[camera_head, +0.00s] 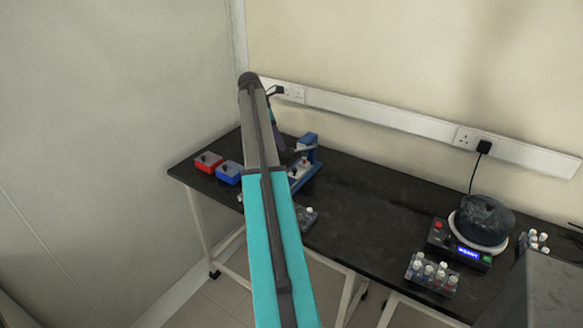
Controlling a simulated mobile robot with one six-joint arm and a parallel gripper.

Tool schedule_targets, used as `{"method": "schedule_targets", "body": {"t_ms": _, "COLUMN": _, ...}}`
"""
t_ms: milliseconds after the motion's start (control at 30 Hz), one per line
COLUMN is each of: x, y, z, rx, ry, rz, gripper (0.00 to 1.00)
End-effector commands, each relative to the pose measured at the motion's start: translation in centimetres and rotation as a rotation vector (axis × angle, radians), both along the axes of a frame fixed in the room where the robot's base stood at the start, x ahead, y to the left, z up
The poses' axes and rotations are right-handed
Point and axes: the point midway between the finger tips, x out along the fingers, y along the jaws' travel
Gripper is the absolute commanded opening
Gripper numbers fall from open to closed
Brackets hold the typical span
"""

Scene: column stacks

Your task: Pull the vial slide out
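A blue stand-like device (308,158) stands on the black bench near the middle of the view, with small white-capped vials (297,172) at its lower part. I take this to hold the vial slide, but the slide's edges are too small to make out. My teal and grey arm crosses in front and hides the device's left side. My gripper (279,140) hangs behind the arm link, close to the device's upper left. Its fingers are mostly hidden, so I cannot tell whether they touch anything.
A red box (208,161) and a blue box (229,172) sit at the bench's left end. A vial rack (306,217) is at the front edge, partly behind my arm. A round machine (482,222) and vial racks (431,274) stand right. The bench middle is clear.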

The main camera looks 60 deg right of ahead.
Motion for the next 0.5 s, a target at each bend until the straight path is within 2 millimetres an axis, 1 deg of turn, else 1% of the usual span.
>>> {"method": "schedule_targets", "body": {"t_ms": 267, "x": -0.1, "y": 0.0, "z": -0.3, "rx": 0.0, "ry": 0.0, "rz": -0.001, "gripper": 0.36}}
{"method": "schedule_targets", "body": {"t_ms": 367, "x": -0.2, "y": -0.1, "z": -0.7, "rx": 0.0, "ry": -0.001, "rz": -0.002, "gripper": 0.36}}
{"method": "schedule_targets", "body": {"t_ms": 500, "x": -0.6, "y": -0.4, "z": -1.8, "rx": 0.001, "ry": -0.001, "rz": -0.002, "gripper": 0.36}}
